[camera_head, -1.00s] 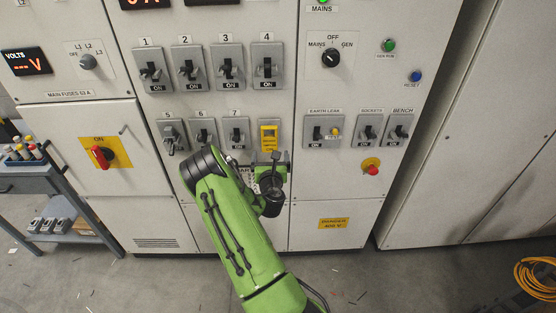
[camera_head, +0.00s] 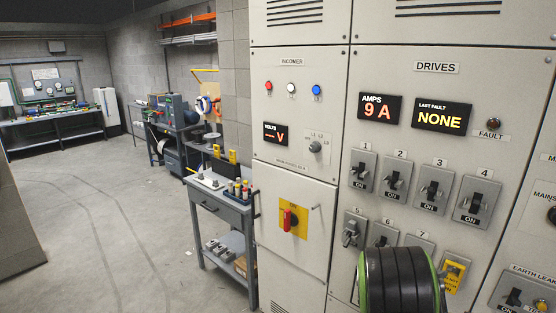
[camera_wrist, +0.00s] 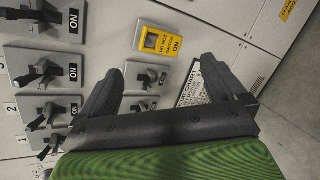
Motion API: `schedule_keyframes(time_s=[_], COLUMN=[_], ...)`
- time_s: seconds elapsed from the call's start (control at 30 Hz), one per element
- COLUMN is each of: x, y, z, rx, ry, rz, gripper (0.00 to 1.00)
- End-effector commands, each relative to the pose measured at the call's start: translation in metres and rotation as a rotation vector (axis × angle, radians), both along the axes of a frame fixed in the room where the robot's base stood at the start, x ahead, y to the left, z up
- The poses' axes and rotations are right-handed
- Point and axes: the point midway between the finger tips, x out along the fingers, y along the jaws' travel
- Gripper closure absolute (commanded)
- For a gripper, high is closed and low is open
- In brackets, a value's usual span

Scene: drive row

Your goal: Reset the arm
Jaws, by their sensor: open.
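My gripper (camera_wrist: 161,66) is open and empty in the wrist view, its two dark fingers spread in front of the panel. Switch 7 (camera_wrist: 148,80) shows between the fingers, and a yellow-covered switch (camera_wrist: 158,42) sits just above it; I cannot tell how far the fingers are from them. In the head view my arm covers the lower middle of the drives panel (camera_head: 400,105), and my gripper is hidden or out of frame. Switches 1 (camera_head: 361,172), 2 (camera_head: 396,178), 3 (camera_head: 434,190) and 4 (camera_head: 480,198) read ON. The yellow-covered switch also shows there (camera_head: 454,272).
The incomer cabinet (camera_head: 290,130) has a red rotary handle (camera_head: 289,219). A grey trolley (camera_head: 222,212) with bottles stands left of it. Displays read 9 A (camera_head: 379,107) and NONE (camera_head: 441,116). Open floor (camera_head: 110,230) lies at left; a workbench (camera_head: 60,118) is at the back.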

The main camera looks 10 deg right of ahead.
Motion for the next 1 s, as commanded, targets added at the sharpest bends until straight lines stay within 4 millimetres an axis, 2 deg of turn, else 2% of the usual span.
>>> schedule_keyframes(time_s=[0.03,0.1,0.17,0.27,0.3,0.37,0.4,0.53,0.6,0.7,0.8,1.0], x=[-0.004,-0.012,-0.020,-0.039,-0.050,-0.071,-0.087,-0.147,-0.177,-0.204,-0.213,-0.213], y=[0.020,0.052,0.084,0.144,0.168,0.205,0.229,0.294,0.316,0.332,0.337,0.337], z=[0.015,0.028,0.040,0.059,0.067,0.077,0.084,0.096,0.097,0.096,0.094,0.095], rx=[0.130,0.338,0.512,0.793,0.898,1.043,1.130,1.339,1.395,1.429,1.437,1.437], ry=[-0.120,-0.265,-0.366,-0.485,-0.512,-0.536,-0.542,-0.511,-0.483,-0.459,-0.449,-0.449], rz=[-0.052,-0.132,-0.190,-0.275,-0.306,-0.351,-0.382,-0.471,-0.512,-0.554,-0.572,-0.575], gripper=[0.03,0.03,0.03,0.03,0.03,0.03,0.03,0.03,0.03,0.03,0.03,0.03])
